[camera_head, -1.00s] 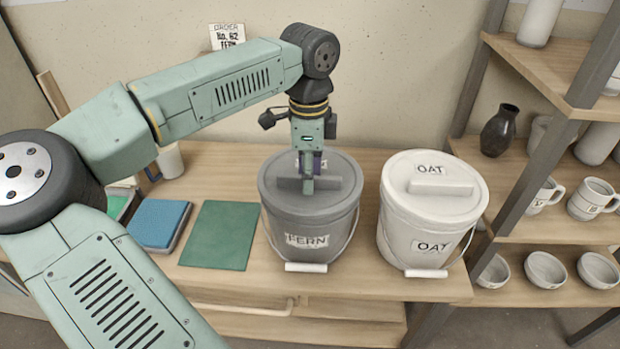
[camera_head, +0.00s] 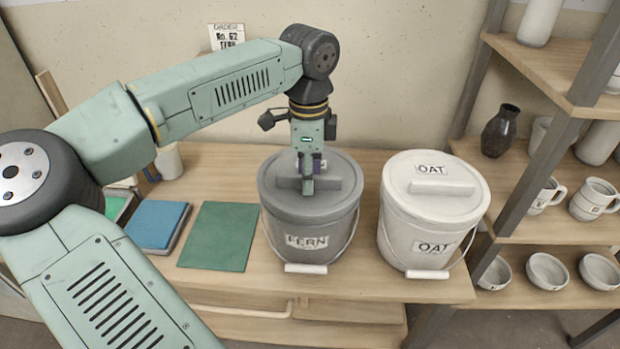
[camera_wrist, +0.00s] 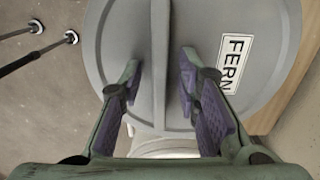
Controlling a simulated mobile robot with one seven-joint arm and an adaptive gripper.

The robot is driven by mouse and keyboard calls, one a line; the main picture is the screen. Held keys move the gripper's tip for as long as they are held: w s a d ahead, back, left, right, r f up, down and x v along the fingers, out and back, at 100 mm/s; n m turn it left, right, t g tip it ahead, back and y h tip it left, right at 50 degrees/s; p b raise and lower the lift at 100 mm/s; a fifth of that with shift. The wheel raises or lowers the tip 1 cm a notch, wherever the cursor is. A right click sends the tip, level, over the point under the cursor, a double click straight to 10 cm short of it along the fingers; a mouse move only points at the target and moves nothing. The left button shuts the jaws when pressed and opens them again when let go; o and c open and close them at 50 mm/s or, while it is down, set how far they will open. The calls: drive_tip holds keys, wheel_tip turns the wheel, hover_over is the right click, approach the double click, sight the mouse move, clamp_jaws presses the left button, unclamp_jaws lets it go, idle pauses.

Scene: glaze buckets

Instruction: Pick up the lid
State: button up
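The grey lid (camera_head: 338,171) sits on the grey FERN bucket (camera_head: 320,256) on the bench. A raised bar handle (camera_head: 340,177) runs across the lid. My gripper (camera_head: 307,188) points down over the lid at the handle. In the wrist view, my gripper's two fingers (camera_wrist: 160,72) stand apart, one on each side of the handle (camera_wrist: 160,40), with a gap on both sides. A FERN label (camera_wrist: 234,62) shows on the lid (camera_wrist: 120,30) right of the fingers. The fingers hide part of the handle in the head view.
A white OAT bucket (camera_head: 418,225) with its own lid (camera_head: 470,196) stands close on the right. A green board (camera_head: 218,236) and a blue book-like block (camera_head: 157,224) lie on the left of the bench (camera_head: 390,290). Shelves (camera_head: 560,228) with pottery stand at the right.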

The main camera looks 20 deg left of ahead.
clamp_jaws()
idle(0.5)
